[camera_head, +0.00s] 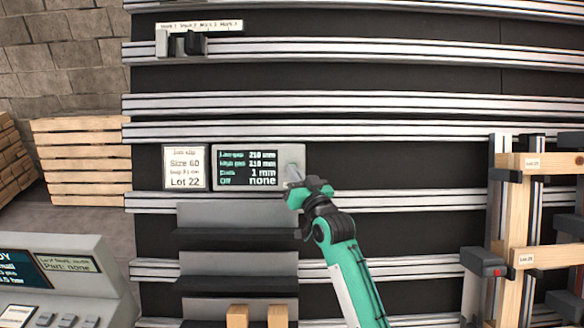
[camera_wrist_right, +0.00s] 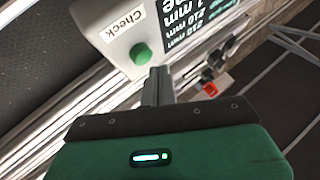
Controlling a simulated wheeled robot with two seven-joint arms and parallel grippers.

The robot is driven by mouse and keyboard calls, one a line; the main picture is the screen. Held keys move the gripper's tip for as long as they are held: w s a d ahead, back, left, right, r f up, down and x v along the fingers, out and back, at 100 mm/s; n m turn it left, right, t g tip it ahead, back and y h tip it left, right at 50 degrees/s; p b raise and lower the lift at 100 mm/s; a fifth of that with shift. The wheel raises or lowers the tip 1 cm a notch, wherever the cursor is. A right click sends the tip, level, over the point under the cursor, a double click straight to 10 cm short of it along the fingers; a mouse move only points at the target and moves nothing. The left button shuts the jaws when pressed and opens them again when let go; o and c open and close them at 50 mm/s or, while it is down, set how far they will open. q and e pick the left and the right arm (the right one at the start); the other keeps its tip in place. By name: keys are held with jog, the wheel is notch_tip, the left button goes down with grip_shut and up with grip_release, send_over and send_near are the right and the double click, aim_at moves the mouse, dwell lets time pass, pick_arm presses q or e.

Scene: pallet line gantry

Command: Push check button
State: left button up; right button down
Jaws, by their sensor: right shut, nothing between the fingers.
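The check button is a round green button (camera_wrist_right: 141,54) on a light grey display box (camera_wrist_right: 108,40), beside a white "Check" label (camera_wrist_right: 122,25). In the head view the display box (camera_head: 215,152) is fixed on the rail wall, its dark screen (camera_head: 248,168) showing green and white text. My right gripper (camera_head: 293,172) is at the box's right end and covers the button there. In the right wrist view its grey fingers (camera_wrist_right: 158,78) are together and empty, with the tips just beside the button; I cannot tell if they touch it. My left gripper is not in view.
A paper slip reading "Size 60, Lot 22" (camera_head: 185,168) hangs left of the box. Grey shelves (camera_head: 237,262) are below it. A wooden frame with clamps (camera_head: 505,230) stands at the right. A grey console (camera_head: 75,270) is at the lower left, and stacked timber (camera_head: 80,160) is behind.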

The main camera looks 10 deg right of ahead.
jog(key=s+p, duration=0.1)
jog(key=s+r+p, duration=0.1)
jog(key=s+a+r+p, duration=0.1)
jog(key=s, duration=0.1)
jog(key=shift+s+r, duration=0.1)
jog(key=shift+r, duration=0.05)
jog(key=shift+d, duration=0.1)
dwell(0.5)
